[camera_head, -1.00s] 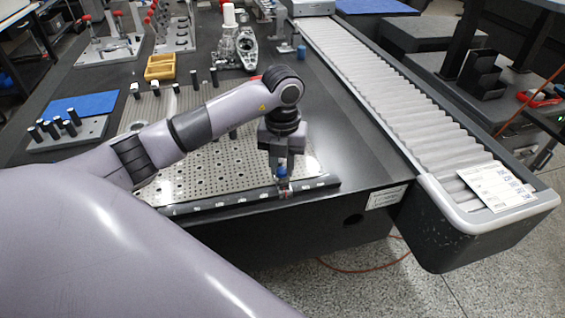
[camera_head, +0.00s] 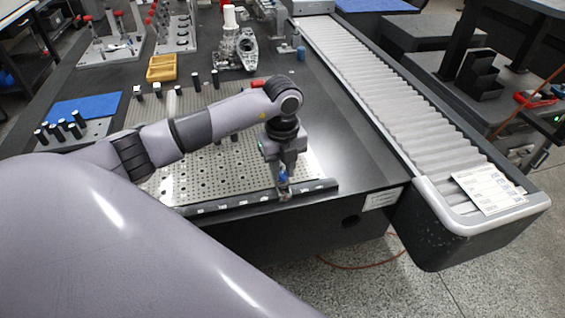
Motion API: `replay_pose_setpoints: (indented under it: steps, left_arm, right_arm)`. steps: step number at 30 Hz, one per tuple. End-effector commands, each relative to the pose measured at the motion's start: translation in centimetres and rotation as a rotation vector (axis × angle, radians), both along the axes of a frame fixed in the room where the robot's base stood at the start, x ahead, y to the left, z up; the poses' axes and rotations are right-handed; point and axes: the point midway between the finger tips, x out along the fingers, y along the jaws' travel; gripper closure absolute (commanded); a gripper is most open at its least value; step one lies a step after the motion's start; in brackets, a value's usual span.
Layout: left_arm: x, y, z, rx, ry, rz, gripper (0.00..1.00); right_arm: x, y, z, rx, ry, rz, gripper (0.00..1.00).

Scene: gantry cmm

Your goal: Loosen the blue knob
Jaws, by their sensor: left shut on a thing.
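The blue knob (camera_head: 283,174) is at the front edge of the perforated metal plate, by the dark rail (camera_head: 240,200) with pale labels. My left gripper (camera_head: 284,176) comes down on it from above and is shut on it. The fingers hide part of the knob, and I cannot tell how far it is turned. My right gripper is not in view.
The perforated plate (camera_head: 200,180) lies behind the rail, with several black posts beyond it. A yellow tray (camera_head: 161,68) and a metal casting (camera_head: 238,48) stand farther back. A ribbed grey conveyor-like bellows cover (camera_head: 390,95) runs along the right.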

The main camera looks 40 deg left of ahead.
Motion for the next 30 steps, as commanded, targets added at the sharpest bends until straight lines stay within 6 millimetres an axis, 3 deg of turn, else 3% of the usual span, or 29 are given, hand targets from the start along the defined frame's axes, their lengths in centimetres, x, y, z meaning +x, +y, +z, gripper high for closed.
replay_pose_setpoints:
  steps: [12,29,30]
  left_arm:
    - [0.11,0.07,0.25,0.001,-0.004,0.202,1.00]
    - [0.16,0.10,0.20,0.002,-0.007,0.232,1.00]
    - [0.15,0.11,0.20,0.002,-0.007,0.232,0.63]
  right_arm:
    - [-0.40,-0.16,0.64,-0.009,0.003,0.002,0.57]
    - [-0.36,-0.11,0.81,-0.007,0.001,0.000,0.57]
    - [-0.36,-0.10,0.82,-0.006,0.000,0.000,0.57]
